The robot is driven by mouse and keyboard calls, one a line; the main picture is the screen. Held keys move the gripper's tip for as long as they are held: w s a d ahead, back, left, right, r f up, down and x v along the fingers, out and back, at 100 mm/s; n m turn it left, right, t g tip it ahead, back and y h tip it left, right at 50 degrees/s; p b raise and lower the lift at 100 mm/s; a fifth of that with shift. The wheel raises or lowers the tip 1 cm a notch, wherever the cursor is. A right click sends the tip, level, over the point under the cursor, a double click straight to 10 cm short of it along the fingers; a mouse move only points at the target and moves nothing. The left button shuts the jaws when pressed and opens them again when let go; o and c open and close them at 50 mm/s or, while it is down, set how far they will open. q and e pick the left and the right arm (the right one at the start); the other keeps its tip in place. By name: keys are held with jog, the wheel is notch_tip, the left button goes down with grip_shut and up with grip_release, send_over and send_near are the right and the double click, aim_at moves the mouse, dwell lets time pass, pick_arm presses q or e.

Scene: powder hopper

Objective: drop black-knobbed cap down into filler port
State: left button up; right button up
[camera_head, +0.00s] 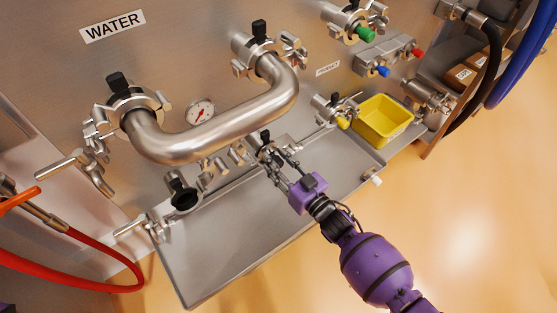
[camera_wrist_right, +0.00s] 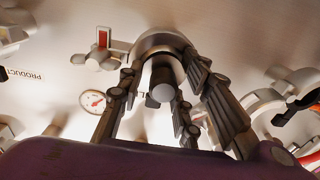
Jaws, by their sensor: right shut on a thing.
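My right gripper (camera_head: 272,165) reaches in from the lower right over the steel tray. Its fingers are closed around a small metal piece with a dark top, which I take to be the black-knobbed cap (camera_head: 264,143). In the right wrist view the fingers (camera_wrist_right: 160,100) stand around a grey cylindrical part (camera_wrist_right: 162,92) in front of a large curved steel piece. The fingers hide much of the held piece. Left of it, a short steel fitting with a dark round mouth (camera_head: 185,198) may be the filler port; I cannot be sure. My left gripper is out of view.
A thick curved steel pipe (camera_head: 220,122) arches just above my gripper, with black-knobbed clamps at its ends. The steel tray (camera_head: 225,255) is largely clear. A yellow bin (camera_head: 382,121) stands at the right. A red hose (camera_head: 80,283) hangs at lower left.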

jog(key=shift+f, duration=0.3)
jog(key=o, duration=1.4)
jog(key=shift+c, duration=0.2)
jog(key=v, duration=1.2)
